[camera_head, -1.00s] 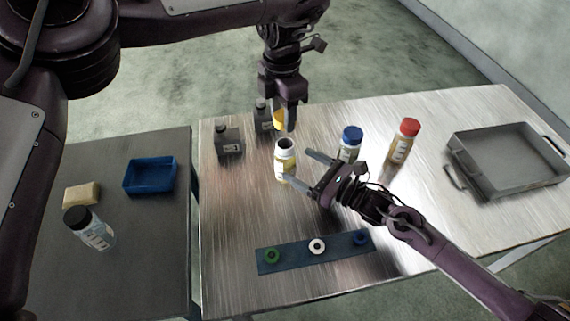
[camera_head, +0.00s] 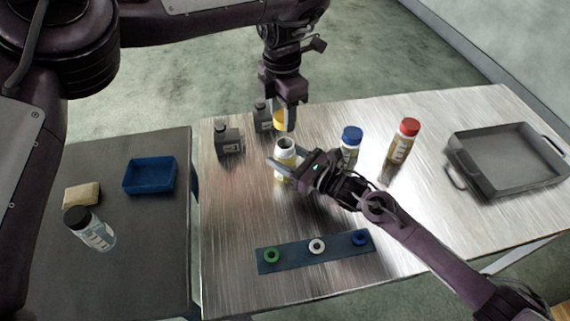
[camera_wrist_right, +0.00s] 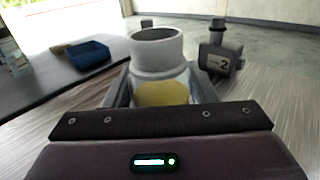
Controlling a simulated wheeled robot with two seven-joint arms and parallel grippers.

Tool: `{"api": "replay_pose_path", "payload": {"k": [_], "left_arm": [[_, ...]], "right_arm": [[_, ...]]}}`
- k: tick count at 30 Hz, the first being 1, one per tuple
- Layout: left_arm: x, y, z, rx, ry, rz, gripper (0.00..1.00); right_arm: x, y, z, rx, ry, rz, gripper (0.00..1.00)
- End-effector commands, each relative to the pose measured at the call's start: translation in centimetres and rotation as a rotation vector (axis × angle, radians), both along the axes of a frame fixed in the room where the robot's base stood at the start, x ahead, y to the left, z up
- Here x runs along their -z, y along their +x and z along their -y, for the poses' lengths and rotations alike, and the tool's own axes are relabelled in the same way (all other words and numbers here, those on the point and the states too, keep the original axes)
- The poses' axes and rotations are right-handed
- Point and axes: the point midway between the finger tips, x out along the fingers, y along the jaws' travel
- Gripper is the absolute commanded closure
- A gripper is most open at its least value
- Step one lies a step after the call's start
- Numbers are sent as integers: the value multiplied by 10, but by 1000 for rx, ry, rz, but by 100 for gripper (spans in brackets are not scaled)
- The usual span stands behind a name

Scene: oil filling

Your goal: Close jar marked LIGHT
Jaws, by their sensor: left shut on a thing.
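The open jar (camera_head: 285,147) stands upright on the metal table, with a white neck, a yellow band and no lid on. It also shows in the right wrist view (camera_wrist_right: 158,62), its mouth facing up. My right gripper (camera_head: 281,168) is open around the jar, with one finger on each side; whether they touch it I cannot tell. My left gripper (camera_head: 283,119) points down just behind and above the jar, shut on a yellow lid (camera_head: 279,118). The lid is apart from the jar's mouth. I cannot read the jar's label.
Behind are two grey canisters (camera_head: 229,141) (camera_head: 262,117). To the right stand a blue-capped jar (camera_head: 351,137), a red-capped jar (camera_head: 404,142) and a metal tray (camera_head: 457,160). A blue strip (camera_head: 292,257) with rings lies in front. The left table holds a blue bin (camera_head: 150,177), a sponge (camera_head: 82,195) and a black-capped bottle (camera_head: 92,230).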

Motion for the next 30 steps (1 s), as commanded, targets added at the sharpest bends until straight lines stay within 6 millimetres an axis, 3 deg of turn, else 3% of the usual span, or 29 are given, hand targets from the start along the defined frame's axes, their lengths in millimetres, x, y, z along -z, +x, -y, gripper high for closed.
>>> {"api": "replay_pose_path", "payload": {"k": [1, 9, 14, 22, 30], "left_arm": [[0, 0, 0, 0, 0, 0, 78], [0, 0, 0, 0, 0, 0, 78], [9, 0, 0, 0, 1, -2, 78], [46, 0, 0, 0, 2, -1, 78], [50, 0, 0, 0, 2, 1, 78]], "right_arm": [[0, 0, 0, 0, 0, 0, 57], [0, 0, 0, 0, 0, 0, 90], [0, 0, 0, 0, 0, 0, 90], [0, 0, 0, 0, 0, 0, 90], [0, 0, 0, 1, -1, -1, 90]]}}
